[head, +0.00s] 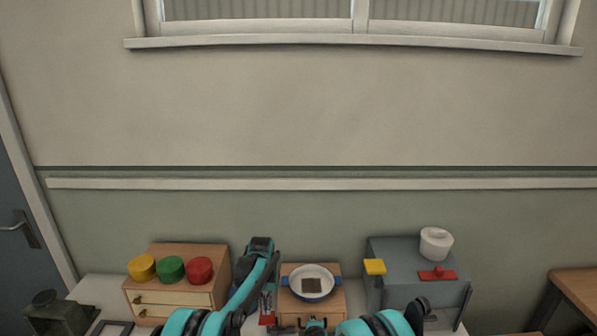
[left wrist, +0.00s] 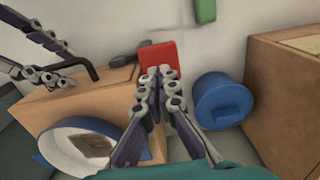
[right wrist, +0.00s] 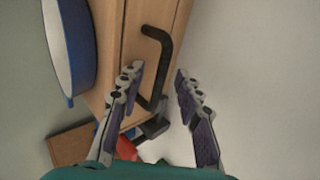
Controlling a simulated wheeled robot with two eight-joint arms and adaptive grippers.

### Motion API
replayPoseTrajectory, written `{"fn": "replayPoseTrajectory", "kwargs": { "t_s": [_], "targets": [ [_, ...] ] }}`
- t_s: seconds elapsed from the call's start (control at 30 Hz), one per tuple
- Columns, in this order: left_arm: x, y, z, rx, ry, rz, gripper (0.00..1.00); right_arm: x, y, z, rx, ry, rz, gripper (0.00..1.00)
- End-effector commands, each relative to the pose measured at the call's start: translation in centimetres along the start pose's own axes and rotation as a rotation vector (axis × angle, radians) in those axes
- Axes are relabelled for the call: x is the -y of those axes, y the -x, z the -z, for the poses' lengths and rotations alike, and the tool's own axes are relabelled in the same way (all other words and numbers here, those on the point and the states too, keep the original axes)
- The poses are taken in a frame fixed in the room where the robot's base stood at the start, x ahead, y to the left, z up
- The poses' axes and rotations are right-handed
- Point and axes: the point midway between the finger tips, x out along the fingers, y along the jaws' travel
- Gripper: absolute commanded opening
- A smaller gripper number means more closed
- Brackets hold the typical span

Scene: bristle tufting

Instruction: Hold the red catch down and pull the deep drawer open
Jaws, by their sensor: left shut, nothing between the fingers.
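The red catch (left wrist: 160,56) sticks out beside the small wooden drawer box (left wrist: 88,88). It also shows at the box's left side in the head view (head: 267,319). My left gripper (left wrist: 156,75) is shut and empty, its fingertips at the catch; whether they press it I cannot tell. The black bar handle (right wrist: 157,50) stands out from the drawer front (right wrist: 151,14). My right gripper (right wrist: 158,72) is open, with its fingers on either side of the handle in the right wrist view. It also shows near the handle in the left wrist view (left wrist: 40,75). No drawer gap is visible.
A white bowl with a blue rim (head: 311,270) sits on the box, holding a brown square. A blue tub (left wrist: 222,101) stands near the catch. A wooden cabinet (head: 218,258) is at left, a grey cabinet (head: 402,256) at right.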

Motion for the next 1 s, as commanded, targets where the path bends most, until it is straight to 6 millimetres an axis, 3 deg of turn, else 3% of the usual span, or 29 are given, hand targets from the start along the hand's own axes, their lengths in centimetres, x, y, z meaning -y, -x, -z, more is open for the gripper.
{"fn": "replayPoseTrajectory", "kwargs": {
  "t_s": [0.57, 1.0],
  "targets": [
    [0.0, -0.1, 0.0, 0.000, 0.000, 0.000, 0.00, 0.0, -0.7, 0.0, 0.000, 0.000, 0.000, 0.34],
    [0.0, -1.5, 0.0, 0.000, 0.000, 0.000, 0.00, 0.0, -0.7, 0.0, 0.000, 0.000, 0.000, 0.34]
  ]
}}
